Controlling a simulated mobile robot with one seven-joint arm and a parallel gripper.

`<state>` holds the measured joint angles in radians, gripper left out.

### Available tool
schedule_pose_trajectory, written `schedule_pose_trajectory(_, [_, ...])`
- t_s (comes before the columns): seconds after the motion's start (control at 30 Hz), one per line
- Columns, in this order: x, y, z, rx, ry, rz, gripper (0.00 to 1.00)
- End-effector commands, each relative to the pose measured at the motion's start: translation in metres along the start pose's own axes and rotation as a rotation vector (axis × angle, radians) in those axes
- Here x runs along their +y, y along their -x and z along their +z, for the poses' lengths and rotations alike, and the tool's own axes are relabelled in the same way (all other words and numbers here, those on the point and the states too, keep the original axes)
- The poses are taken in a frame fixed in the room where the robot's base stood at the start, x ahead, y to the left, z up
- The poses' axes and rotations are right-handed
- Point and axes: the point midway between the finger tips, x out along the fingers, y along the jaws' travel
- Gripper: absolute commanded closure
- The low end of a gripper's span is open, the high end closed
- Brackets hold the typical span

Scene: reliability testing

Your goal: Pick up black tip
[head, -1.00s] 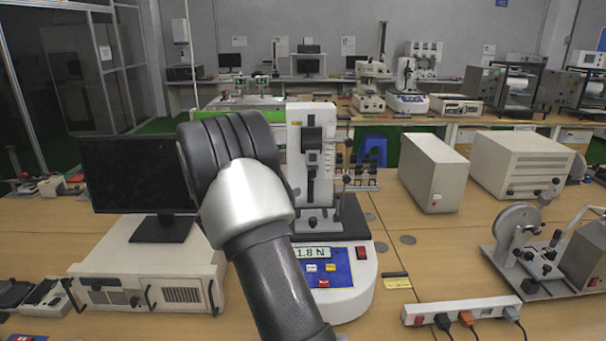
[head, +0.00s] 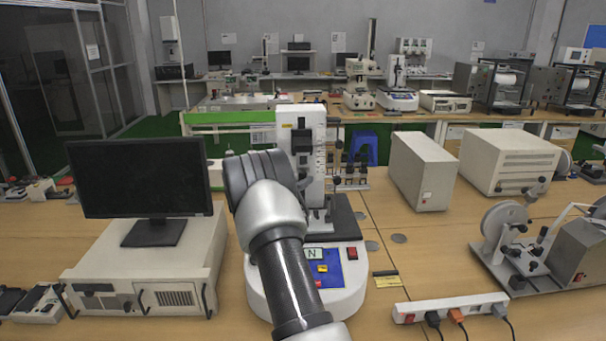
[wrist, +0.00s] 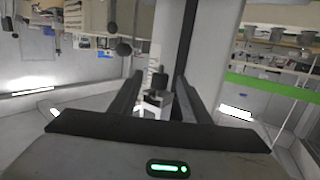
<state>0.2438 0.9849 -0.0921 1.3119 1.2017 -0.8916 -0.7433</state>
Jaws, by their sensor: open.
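A small black piece (wrist: 158,82), likely the black tip, shows between and beyond the fingers in the wrist view, with a pale metal part beside it. My gripper (wrist: 160,90) is open, with one dark finger on each side of that piece; I cannot tell if either touches it. In the head view my arm hides the gripper in front of the white upright tester (head: 318,125). Several small dark pieces stand on a rack (head: 350,185) just right of the tester, too small to tell apart.
A monitor (head: 135,180) on a beige case (head: 140,265) stands left of my arm. Beige boxes (head: 420,172) stand at the right. A power strip (head: 450,306) and a reel device (head: 540,250) are at front right.

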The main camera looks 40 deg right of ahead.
Motion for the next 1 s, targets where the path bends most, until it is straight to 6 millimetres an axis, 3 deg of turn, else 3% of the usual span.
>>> schedule_pose_trajectory(0.27, [-0.0001, -0.0044, -0.0002, 0.0, 0.0, -0.001, 0.57])
schedule_pose_trajectory(0.53, [-0.0002, -0.0041, -0.0002, 0.0, 0.0, -0.001, 1.0])
schedule_pose_trajectory(1.0, [0.0029, 0.0026, -0.0009, 0.0, 0.001, -0.001, 1.0])
